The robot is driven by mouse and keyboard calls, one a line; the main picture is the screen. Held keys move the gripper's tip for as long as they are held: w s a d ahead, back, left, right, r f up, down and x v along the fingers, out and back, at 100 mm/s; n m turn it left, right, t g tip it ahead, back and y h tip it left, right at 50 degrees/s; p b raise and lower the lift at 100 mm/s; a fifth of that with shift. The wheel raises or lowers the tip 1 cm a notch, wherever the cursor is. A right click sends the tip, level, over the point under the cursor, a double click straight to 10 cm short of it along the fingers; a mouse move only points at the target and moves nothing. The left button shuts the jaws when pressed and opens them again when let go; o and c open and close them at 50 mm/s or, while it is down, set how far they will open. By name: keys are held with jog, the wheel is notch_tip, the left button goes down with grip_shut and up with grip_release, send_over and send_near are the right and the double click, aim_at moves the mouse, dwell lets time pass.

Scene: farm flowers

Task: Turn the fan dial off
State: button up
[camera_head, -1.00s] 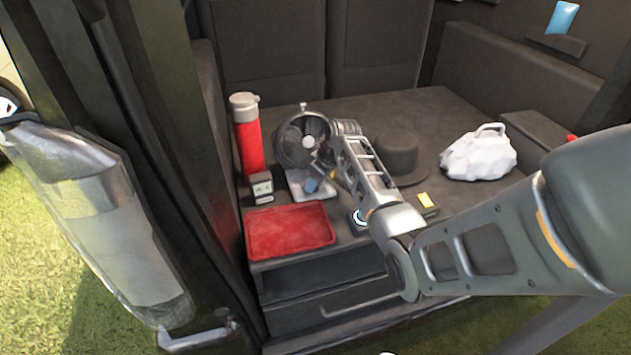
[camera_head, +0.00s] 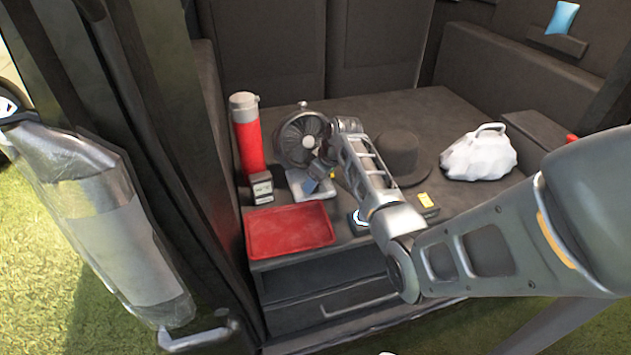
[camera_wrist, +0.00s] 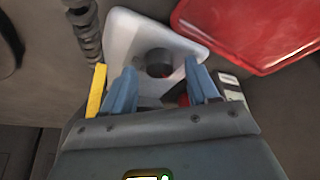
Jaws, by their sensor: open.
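A dark fan (camera_head: 303,138) on a pale base (camera_head: 312,188) stands on the dark surface inside the vehicle. In the wrist view the white base (camera_wrist: 130,30) carries a round black dial (camera_wrist: 159,63). My gripper (camera_head: 316,184) is over the base, close in front of the fan. In the wrist view my gripper (camera_wrist: 162,80) is open, with one blue finger on each side of the dial. Whether either finger touches the dial cannot be told. In the head view the dial is hidden by my gripper.
A red tray (camera_head: 290,232) lies just in front of the base. A dark hat (camera_head: 402,155) and a white bag (camera_head: 478,153) are to the right.

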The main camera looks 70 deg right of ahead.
jog(key=v, duration=0.7)
jog(key=shift+f, duration=0.1)
dwell(0.4)
